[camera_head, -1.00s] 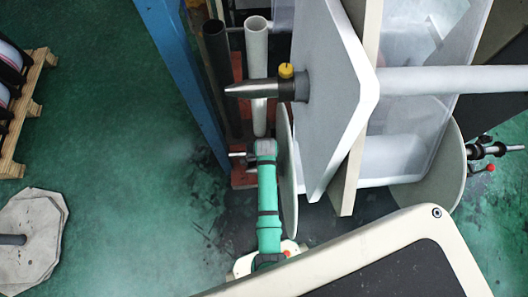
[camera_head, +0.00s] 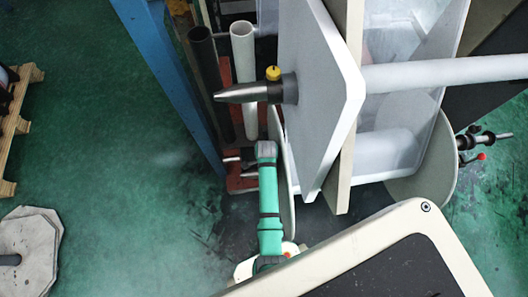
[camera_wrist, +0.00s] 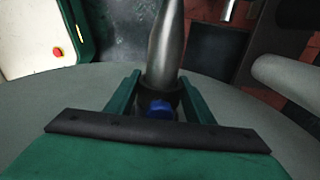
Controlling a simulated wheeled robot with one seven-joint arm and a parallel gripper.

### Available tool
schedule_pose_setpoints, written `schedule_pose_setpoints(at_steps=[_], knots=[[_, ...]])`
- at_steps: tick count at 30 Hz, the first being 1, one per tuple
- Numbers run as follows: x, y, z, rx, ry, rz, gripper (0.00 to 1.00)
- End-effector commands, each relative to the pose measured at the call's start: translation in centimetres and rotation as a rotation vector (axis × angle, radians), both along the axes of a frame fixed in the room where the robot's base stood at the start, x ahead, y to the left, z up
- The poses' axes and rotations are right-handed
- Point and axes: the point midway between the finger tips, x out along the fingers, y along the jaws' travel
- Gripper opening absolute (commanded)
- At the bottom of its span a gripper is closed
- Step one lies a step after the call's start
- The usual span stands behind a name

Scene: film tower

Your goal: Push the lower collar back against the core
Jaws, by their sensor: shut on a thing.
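In the wrist view, a dark lower collar (camera_wrist: 171,97) with a blue knob (camera_wrist: 160,110) sits on a tapered steel shaft (camera_wrist: 167,45). My gripper (camera_wrist: 160,92) is shut on this collar, one green finger on each side. A large grey disc (camera_wrist: 60,112) lies around and behind them. In the head view my gripper (camera_head: 266,152) is at the lower shaft (camera_head: 236,159), just left of the grey disc (camera_head: 287,190). There my arm hides the lower collar. I cannot make out the core or any gap between it and the collar.
Above is another pointed shaft (camera_head: 237,93) with a yellow-knobbed collar (camera_head: 273,74). A blue post (camera_head: 172,85) and two upright tubes stand to the left and behind. A white panel (camera_head: 325,110) is close on the right. Green floor (camera_head: 110,150) is open at left.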

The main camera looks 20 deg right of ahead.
Motion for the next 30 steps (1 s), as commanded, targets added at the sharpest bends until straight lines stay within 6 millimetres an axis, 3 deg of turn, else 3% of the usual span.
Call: schedule_pose_setpoints(at_steps=[9,10,12,13,23,30], knots=[[-0.2,-0.9,0.0,-0.001,-0.001,-0.002,0.12],[-0.2,-0.9,0.0,-0.001,-0.001,-0.002,0.5],[-0.2,-0.9,0.0,-0.001,-0.001,-0.001,0.67],[-0.2,-0.9,0.0,-0.001,-0.001,-0.001,0.7],[-0.2,-0.9,0.2,-0.002,0.0,0.0,0.7],[-0.1,-0.9,3.5,-0.005,-0.005,-0.001,0.7]])
